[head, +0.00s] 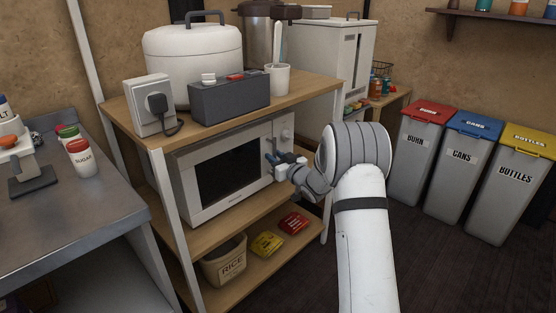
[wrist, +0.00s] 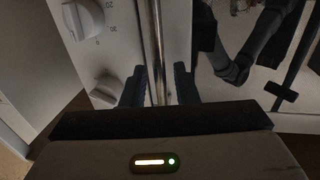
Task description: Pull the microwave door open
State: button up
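The white microwave (head: 188,208) sits on the middle shelf of the wooden rack, its door with the dark window (head: 226,176) shut. My gripper (head: 271,158) is at the right side of the door, beside the control panel. In the wrist view, the door's vertical metal handle (wrist: 157,45) stands between the two dark fingers of my gripper (wrist: 160,88). The fingers are open, with a small gap on each side of the bar. The control knobs (wrist: 84,17) are left of the handle there. In the head view, my gripper and wrist mostly hide the handle.
A rice cooker (head: 193,55), a dark grey box (head: 228,101) and a white cup (head: 278,80) stand on the rack's top. A rice bin (head: 224,265) and packets are below. A metal counter (head: 75,195) is at left, bins (head: 465,160) at right. Floor before the bins is clear.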

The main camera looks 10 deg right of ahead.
jog(key=shift+w+a, duration=0.1)
jog(key=shift+w, duration=0.25)
jog(key=shift+c, duration=0.6)
grip_shut()
